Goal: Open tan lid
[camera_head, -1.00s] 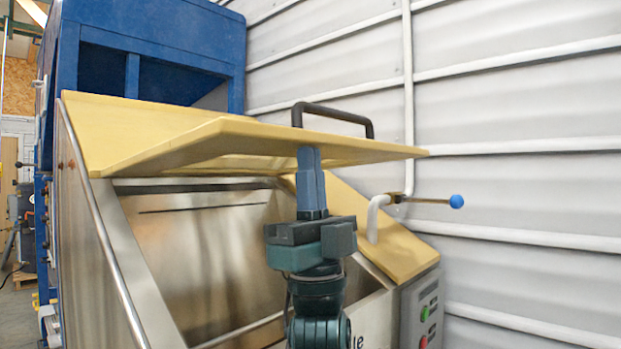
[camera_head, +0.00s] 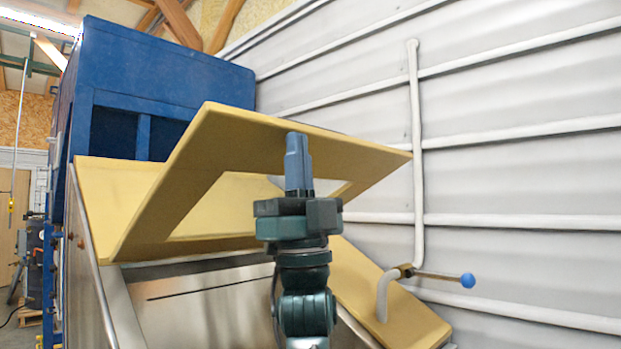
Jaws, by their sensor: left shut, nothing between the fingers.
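The tan lid (camera_head: 270,140) is raised and tilted above the hopper (camera_head: 215,305), with its underside facing me. Its black handle is hidden behind the lid. My left gripper (camera_head: 297,140) is shut and empty, pointing up. Its fingertips overlap the lid's underside in the picture, and I cannot tell for sure whether they touch it. My right gripper is not in view.
A blue machine (camera_head: 150,75) stands behind the hopper on the left. A lever with a blue knob (camera_head: 467,281) sticks out on the right, near a bent pipe (camera_head: 383,300). A grey ribbed wall (camera_head: 510,180) closes the right side.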

